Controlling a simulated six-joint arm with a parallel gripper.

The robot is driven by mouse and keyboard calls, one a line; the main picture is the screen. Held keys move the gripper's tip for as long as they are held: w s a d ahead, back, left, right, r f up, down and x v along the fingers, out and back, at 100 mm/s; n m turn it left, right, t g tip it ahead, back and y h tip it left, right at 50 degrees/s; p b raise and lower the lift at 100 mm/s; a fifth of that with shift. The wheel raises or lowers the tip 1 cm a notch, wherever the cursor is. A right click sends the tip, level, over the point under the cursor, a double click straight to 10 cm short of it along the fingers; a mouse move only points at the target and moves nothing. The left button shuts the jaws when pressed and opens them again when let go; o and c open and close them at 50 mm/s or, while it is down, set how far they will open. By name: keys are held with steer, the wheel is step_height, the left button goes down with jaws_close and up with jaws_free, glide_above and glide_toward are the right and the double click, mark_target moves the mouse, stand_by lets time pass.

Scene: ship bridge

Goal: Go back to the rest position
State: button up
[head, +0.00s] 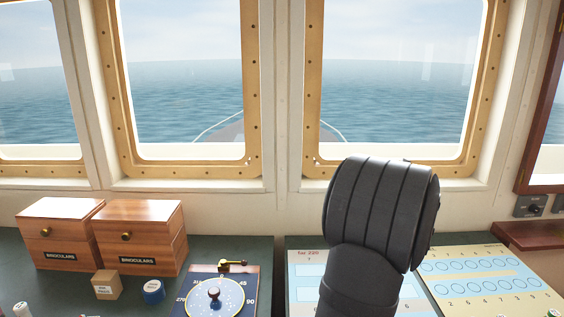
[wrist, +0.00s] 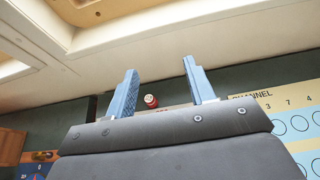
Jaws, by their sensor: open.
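My gripper (wrist: 162,92) shows in the wrist view with its two blue fingers spread apart and nothing between them. Past the fingers are the dark green console top and the pale wall. A small red-and-white round piece (wrist: 151,101) lies on the console beyond the fingers, apart from them. In the head view my dark arm rises at the right of centre and hides the gripper and part of the console behind it.
Two wooden binoculars boxes (head: 58,233) (head: 140,236) stand at the left. A channel board (head: 490,281) lies at the right. Windows line the back wall.

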step_height(320, 180, up, 7)
steer(key=w+a+n+y, duration=0.2)
steer(key=w+a+y, duration=0.1)
steer(key=a, duration=1)
steer(key=shift+w+a+f+n+g, duration=0.3)
steer(key=shift+w+f, duration=0.1)
steer(key=shift+w, duration=0.15)
steer(key=shift+o, duration=0.4)
